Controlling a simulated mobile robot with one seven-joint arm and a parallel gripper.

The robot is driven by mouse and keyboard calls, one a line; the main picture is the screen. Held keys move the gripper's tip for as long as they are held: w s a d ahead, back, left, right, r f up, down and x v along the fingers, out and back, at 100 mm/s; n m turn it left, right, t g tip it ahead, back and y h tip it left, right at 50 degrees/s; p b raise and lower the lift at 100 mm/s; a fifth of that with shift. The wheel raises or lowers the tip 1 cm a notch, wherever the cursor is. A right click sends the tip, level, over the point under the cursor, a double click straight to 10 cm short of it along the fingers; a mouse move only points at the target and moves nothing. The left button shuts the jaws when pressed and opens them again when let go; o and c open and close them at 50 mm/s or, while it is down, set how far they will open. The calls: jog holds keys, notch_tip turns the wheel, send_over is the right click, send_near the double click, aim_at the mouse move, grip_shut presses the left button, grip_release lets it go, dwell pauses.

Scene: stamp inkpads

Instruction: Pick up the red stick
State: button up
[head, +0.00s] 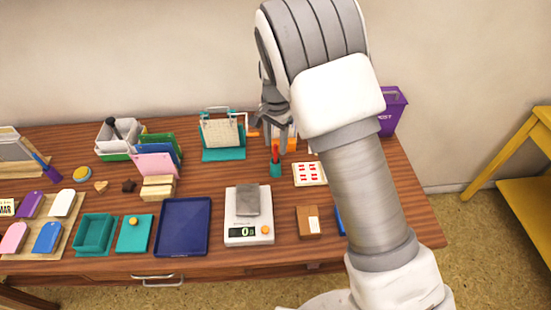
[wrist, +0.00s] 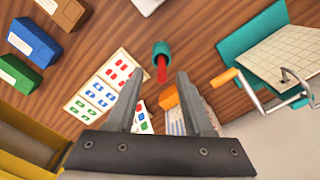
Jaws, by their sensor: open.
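The red stick (head: 275,150) stands upright in a small teal cup (head: 276,170) near the middle back of the table. In the wrist view the red stick (wrist: 161,70) and the teal cup (wrist: 161,48) appear just beyond the fingertips. My gripper (wrist: 158,80) is open, with the stick's near end roughly between the lines of its two fingers. No contact with the stick shows. In the head view my gripper is above and behind the cup, and its fingers are partly hard to make out.
A card with red marks (head: 309,174) lies right of the cup. A teal-based wire stand (head: 223,155) is to its left. A white scale (head: 249,232) with a grey block stands in front. A purple bin (head: 393,112) is at the back right. An orange-ended item (wrist: 168,95) lies near my right finger.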

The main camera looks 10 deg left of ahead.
aim_at(275, 150)
notch_tip(275, 150, down, 4)
jog(key=shift+w+a, duration=0.1)
jog(key=shift+w, duration=0.05)
grip_shut()
